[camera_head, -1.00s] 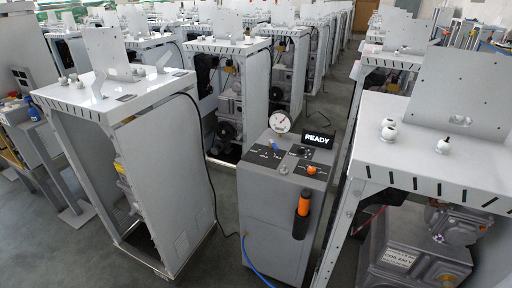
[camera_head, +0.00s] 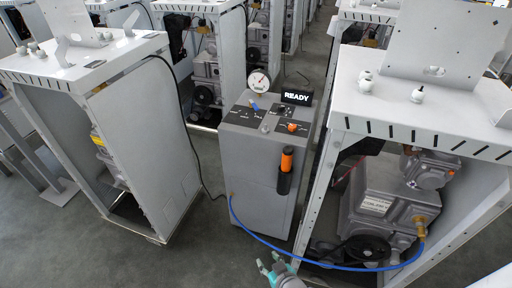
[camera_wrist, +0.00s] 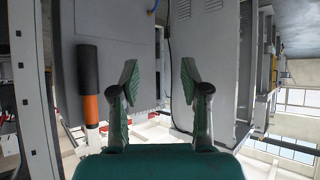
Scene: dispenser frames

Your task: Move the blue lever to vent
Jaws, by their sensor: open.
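The blue lever (camera_head: 255,106) sits on the dark top panel of a grey cabinet (camera_head: 258,185), left of an orange knob (camera_head: 292,127). Panel labels are too small to read, so I cannot tell the lever's setting. A round gauge (camera_head: 258,81) and a black READY sign (camera_head: 296,97) stand behind it. My gripper (camera_head: 270,263) is low in front of the cabinet, well below and apart from the lever. In the wrist view my gripper (camera_wrist: 160,82) is open and empty, its green fingers spread. The lever is not seen in the wrist view.
An orange-and-black handle (camera_head: 286,170) hangs on the cabinet front; it also shows in the wrist view (camera_wrist: 89,85). A blue hose (camera_head: 330,266) runs from the cabinet to a pump in the right frame (camera_head: 460,140). Another frame (camera_head: 150,150) stands left. Floor between is free.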

